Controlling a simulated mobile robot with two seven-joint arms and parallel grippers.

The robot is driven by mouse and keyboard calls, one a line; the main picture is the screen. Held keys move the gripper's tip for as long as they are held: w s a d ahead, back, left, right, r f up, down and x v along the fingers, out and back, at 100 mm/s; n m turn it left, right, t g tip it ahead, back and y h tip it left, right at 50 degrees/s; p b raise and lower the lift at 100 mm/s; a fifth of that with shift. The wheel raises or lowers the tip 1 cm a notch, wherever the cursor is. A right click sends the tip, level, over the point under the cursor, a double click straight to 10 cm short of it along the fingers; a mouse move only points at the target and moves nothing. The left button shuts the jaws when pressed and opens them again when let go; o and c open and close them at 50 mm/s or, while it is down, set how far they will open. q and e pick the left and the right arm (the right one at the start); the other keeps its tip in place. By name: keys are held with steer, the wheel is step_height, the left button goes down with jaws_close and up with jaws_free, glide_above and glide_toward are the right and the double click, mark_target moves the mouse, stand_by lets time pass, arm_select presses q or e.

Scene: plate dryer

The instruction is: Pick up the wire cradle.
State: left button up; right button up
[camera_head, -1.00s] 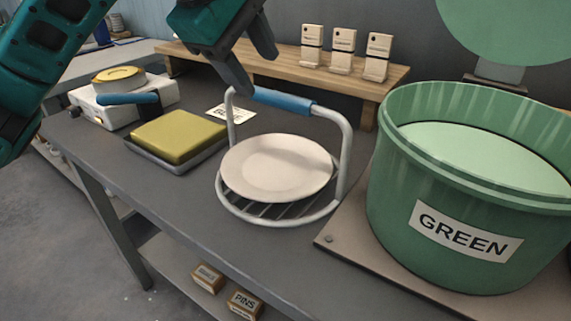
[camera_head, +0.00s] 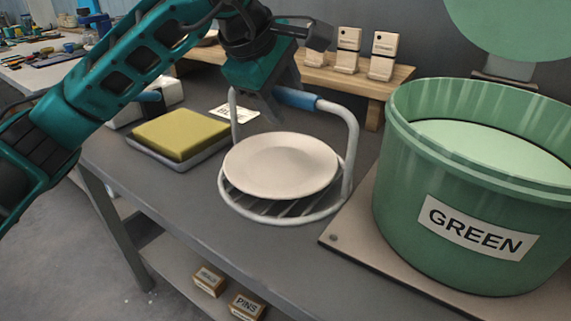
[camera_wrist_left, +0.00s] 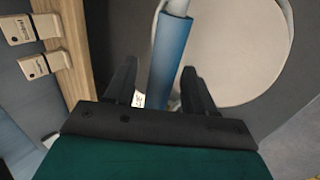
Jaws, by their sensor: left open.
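The wire cradle (camera_head: 353,150) stands on the grey bench, a pale wire frame with a round base and a tall arched handle. A blue sleeve (camera_head: 296,98) covers the top of its handle. A white plate (camera_head: 281,165) lies in the cradle. My left gripper (camera_head: 281,102) is at the left part of the blue sleeve and hides some of it. In the left wrist view, the open fingers (camera_wrist_left: 160,82) stand on either side of the blue sleeve (camera_wrist_left: 171,48), with gaps visible between. My right gripper is not in view.
A green tub (camera_head: 440,190) labelled GREEN stands close on the right on a board. A yellow sponge-like block (camera_head: 178,133) in a tray lies left of the cradle. A wooden shelf (camera_head: 350,82) with small tagged blocks stands behind. The bench front edge is clear.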

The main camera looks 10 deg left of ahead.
arm_select(q)
steer(key=c, duration=1)
steer(key=shift+r, duration=0.15)
steer(key=shift+r, duration=0.1)
